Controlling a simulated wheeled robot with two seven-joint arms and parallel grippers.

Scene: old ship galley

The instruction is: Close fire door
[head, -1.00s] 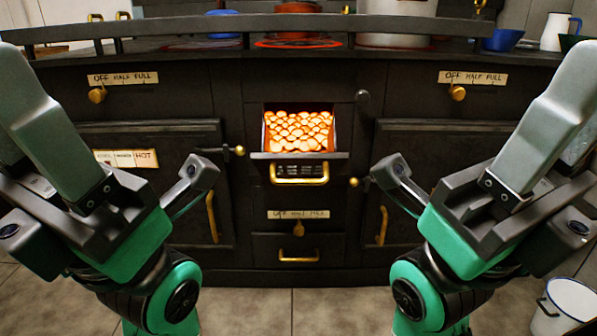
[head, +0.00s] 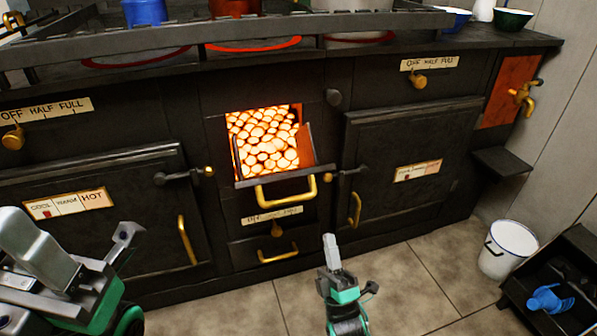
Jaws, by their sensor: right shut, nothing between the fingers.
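The fire door (head: 245,184) is a dark flap at the middle of the black range, with a brass bar handle (head: 287,190) on its front. It is tilted outward and open, and glowing coals (head: 265,135) show behind it. My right gripper (head: 331,242) is shut and empty, pointing up, below and to the right of the handle in the picture and apart from it. My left gripper (head: 20,225) is at the lower left edge, looks shut and empty, and is well away from the fire door.
Oven doors with brass handles flank the fire door: left (head: 110,220), right (head: 410,140). A small latch knob (head: 209,171) sticks out on the left. A rail (head: 330,22) runs above. A white bucket (head: 508,250) and a dark crate (head: 565,265) stand on the floor at right.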

